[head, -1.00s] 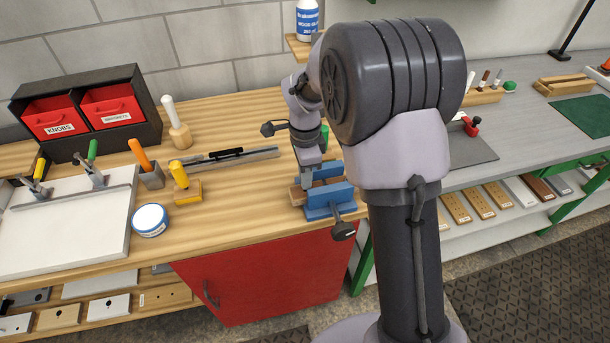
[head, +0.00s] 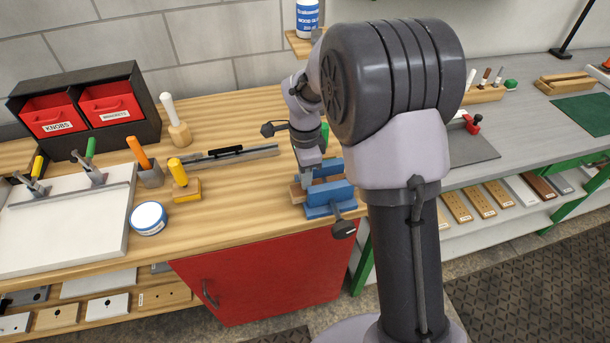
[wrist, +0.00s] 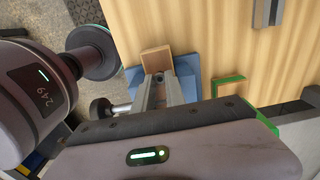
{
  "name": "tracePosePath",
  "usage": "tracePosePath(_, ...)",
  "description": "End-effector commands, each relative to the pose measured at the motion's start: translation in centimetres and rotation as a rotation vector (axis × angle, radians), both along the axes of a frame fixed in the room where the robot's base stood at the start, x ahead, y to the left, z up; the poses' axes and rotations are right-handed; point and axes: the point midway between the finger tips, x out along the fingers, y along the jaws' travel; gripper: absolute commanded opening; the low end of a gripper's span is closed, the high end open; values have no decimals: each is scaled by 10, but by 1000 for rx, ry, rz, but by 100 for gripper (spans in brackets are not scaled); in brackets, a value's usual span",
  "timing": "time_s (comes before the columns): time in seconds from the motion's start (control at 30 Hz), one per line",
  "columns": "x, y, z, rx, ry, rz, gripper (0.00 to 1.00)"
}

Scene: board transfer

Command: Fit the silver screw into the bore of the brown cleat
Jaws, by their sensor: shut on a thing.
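The brown cleat (head: 297,193) is held in the blue vise (head: 331,210) near the front edge of the wooden bench. In the wrist view the cleat (wrist: 156,59) lies between the blue jaws (wrist: 191,77), just beyond my fingertips. My gripper (head: 307,183) points down at the cleat, and its fingers show in the wrist view (wrist: 160,92). It is shut on the silver screw, which the fingers almost wholly hide. A dark round spot shows at the fingertips; I cannot tell whether it is the bore or the screw, nor how deep the screw sits.
The vise handle (head: 343,229) sticks out over the bench front.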

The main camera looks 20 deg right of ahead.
Motion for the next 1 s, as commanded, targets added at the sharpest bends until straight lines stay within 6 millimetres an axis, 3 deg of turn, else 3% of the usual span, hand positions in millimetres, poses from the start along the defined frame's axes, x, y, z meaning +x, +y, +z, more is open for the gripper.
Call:
tracePosePath(0.5,0,0,-12,0,0,0,0)
tracePosePath(0.53,0,0,-12,0,0,0,19)
tracePosePath(0.63,0,0,-11,0,0,0,39)
tracePosePath(1.0,1,0,-6,0,-2,0,41)
